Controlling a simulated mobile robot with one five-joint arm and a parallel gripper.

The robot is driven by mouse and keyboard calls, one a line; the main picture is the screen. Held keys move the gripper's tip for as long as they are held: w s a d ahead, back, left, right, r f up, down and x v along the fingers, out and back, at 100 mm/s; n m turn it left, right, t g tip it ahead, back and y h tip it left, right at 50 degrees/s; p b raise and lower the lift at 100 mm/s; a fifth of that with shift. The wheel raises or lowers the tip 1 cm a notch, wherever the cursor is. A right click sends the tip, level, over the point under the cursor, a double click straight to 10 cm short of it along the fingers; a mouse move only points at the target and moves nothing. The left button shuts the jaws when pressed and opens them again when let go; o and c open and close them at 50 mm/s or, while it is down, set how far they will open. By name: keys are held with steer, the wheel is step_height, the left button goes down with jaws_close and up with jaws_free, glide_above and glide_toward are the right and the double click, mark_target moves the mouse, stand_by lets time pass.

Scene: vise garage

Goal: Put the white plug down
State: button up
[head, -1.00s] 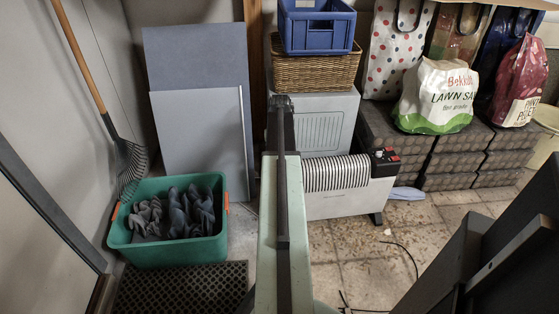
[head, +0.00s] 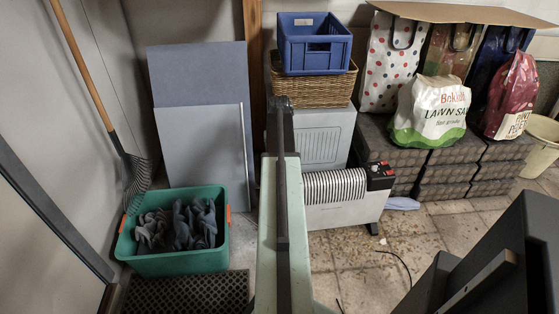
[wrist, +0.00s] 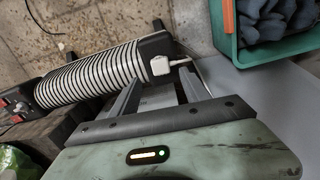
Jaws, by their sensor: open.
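The white plug (wrist: 160,66) shows in the wrist view at the near end of the ribbed heater, with a pale cord running off to its right. It lies just beyond the tips of my gripper (wrist: 158,78). I cannot tell whether a fingertip touches the plug. In the head view my arm reaches straight forward, and its end (head: 280,102) hides the plug from sight.
The heater (head: 340,195) stands right of my arm. A green tub (head: 180,262) of dark gloves is at the left, before leaning grey panels (head: 203,145). Stacked blocks (head: 460,160) carry bags at the back right. A dark object (head: 500,250) fills the lower right. Tiled floor (head: 355,265) is partly open.

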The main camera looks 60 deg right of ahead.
step_height(320, 180, up, 4)
steer(key=p, duration=0.2)
steer(key=shift+r+p, duration=0.2)
steer(key=shift+p, duration=0.1)
steer(key=w+a+n, duration=0.2)
steer(key=w+a, duration=0.5)
steer(key=a, duration=0.5)
steer(key=w+a+n, duration=0.2)
steer(key=w+a, duration=0.5)
steer(key=a, duration=0.5)
steer(key=w+a+n, duration=0.1)
steer(key=a+n, duration=0.6)
steer(key=a, duration=2.8)
step_height(320, 180, up, 32)
steer(key=p, duration=3.2)
steer(key=shift+w, duration=0.25)
